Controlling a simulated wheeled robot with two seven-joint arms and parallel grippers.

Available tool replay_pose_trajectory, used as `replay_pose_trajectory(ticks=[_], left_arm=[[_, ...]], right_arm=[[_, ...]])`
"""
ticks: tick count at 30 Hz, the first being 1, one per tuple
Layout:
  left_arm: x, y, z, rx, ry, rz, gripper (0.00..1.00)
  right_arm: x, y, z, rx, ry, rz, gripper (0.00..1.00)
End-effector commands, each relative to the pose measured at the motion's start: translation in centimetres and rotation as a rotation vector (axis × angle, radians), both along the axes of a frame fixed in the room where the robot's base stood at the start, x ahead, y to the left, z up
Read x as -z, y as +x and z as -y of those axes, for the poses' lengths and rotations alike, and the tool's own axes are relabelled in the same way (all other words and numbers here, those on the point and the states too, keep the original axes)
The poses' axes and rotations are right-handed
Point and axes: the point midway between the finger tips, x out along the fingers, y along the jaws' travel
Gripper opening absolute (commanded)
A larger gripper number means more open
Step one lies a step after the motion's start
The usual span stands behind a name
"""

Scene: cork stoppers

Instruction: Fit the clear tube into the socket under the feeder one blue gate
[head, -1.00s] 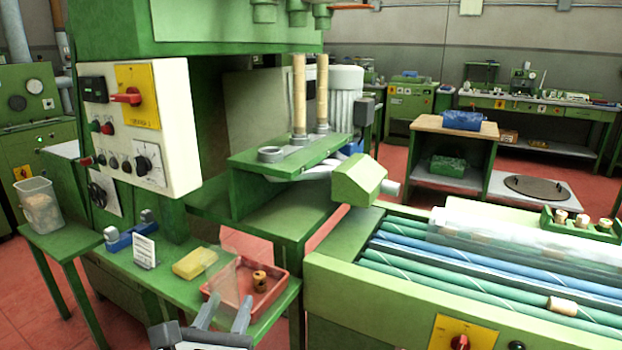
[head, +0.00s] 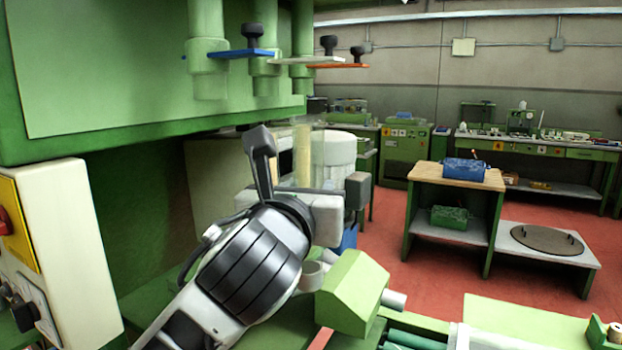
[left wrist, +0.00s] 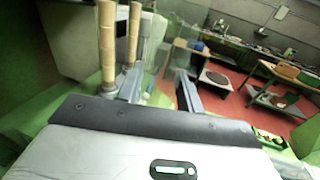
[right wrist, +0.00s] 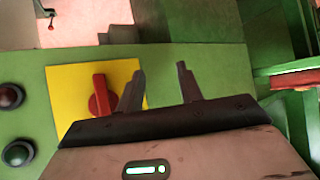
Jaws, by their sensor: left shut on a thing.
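The blue gate (head: 243,54) is a flat blue plate with a black knob under the leftmost green feeder pipe. The green socket (head: 208,83) hangs just below it, open downward. My left gripper (head: 262,165) is raised below and right of that socket, apart from it. In the left wrist view its fingers (left wrist: 160,88) are shut on the clear tube (left wrist: 157,72), which is faint and hard to make out against the background. The tube's ends cannot be told clearly. My right gripper (right wrist: 160,82) is open and empty, facing a green panel.
White (head: 298,61) and orange (head: 340,65) gates sit right of the blue one. Cork-filled tubes (left wrist: 107,50) stand close behind my left gripper. A green angled housing (head: 352,290) is below right. A red switch (right wrist: 102,95) is near my right fingers.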

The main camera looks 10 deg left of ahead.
Motion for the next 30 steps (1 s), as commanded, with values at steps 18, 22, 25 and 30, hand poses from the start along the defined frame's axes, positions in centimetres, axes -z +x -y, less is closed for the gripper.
replay_pose_trajectory(ticks=[18,22,25,30], left_arm=[[0.0,1.5,-4.1,-0.002,-0.001,-0.001,0.13],[0.0,1.8,-5.0,-0.002,-0.002,0.0,0.13],[0.0,2.1,-5.8,-0.002,-0.001,0.0,0.13],[0.0,2.5,-7.1,-0.002,-0.002,0.001,0.13]], right_arm=[[0.4,-0.5,-0.3,-0.005,0.003,-0.015,0.36],[0.3,-0.5,-0.3,-0.005,0.003,-0.015,0.36],[0.3,-0.5,-0.3,-0.005,0.003,-0.014,0.36],[0.3,-0.5,-0.3,-0.005,0.003,-0.014,0.36]])
